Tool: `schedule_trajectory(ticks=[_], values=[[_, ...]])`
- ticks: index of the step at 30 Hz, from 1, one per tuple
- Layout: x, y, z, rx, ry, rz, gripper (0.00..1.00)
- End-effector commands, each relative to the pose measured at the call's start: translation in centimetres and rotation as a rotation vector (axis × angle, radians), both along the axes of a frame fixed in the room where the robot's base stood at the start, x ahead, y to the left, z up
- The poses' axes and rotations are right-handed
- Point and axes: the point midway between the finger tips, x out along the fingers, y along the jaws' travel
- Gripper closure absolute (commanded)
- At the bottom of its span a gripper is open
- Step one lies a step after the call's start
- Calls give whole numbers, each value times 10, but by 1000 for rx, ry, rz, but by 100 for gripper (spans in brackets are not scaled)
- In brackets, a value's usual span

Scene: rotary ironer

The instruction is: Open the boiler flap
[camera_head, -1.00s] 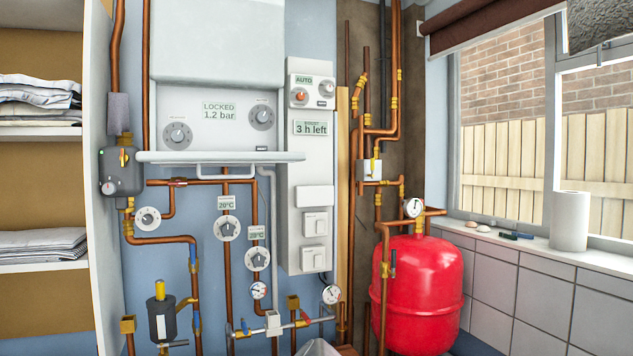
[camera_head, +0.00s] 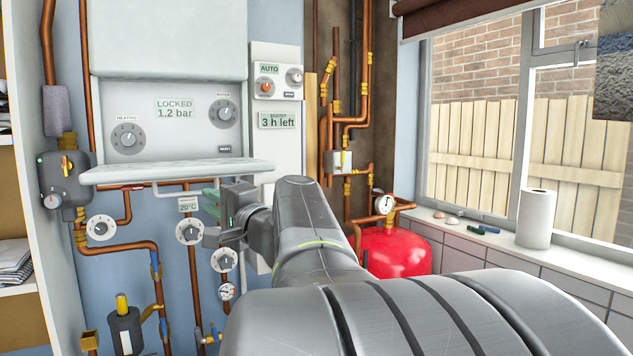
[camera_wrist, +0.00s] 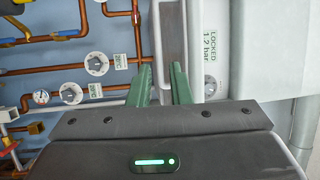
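The boiler (camera_head: 168,40) hangs on the blue wall with its dial panel (camera_head: 170,112) in plain sight. The pale flap (camera_head: 130,172) sticks out nearly level below that panel. In the wrist view, which is turned on its side, it appears as a greyish strip (camera_wrist: 172,35). My gripper (camera_head: 210,202) is just below the flap's right half. Its two green fingers (camera_wrist: 160,85) stand apart at the flap's lower side. I cannot tell whether they touch it. The flap's handle is not clearly visible.
Copper pipes and several dials (camera_head: 189,230) lie below the flap. A control box (camera_head: 275,85) stands right of the boiler, a red tank (camera_head: 397,252) farther right. A shelf unit (camera_head: 42,240) bounds the left side. My arm covers the lower middle.

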Motion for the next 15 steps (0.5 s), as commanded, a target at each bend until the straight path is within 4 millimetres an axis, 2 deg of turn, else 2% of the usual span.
schedule_trajectory(ticks=[1, 6, 15], values=[[7, 11, 4, -1, 4, 5, 82], [27, 39, 8, -2, 3, 3, 82], [50, 70, 12, -1, 2, 1, 82]])
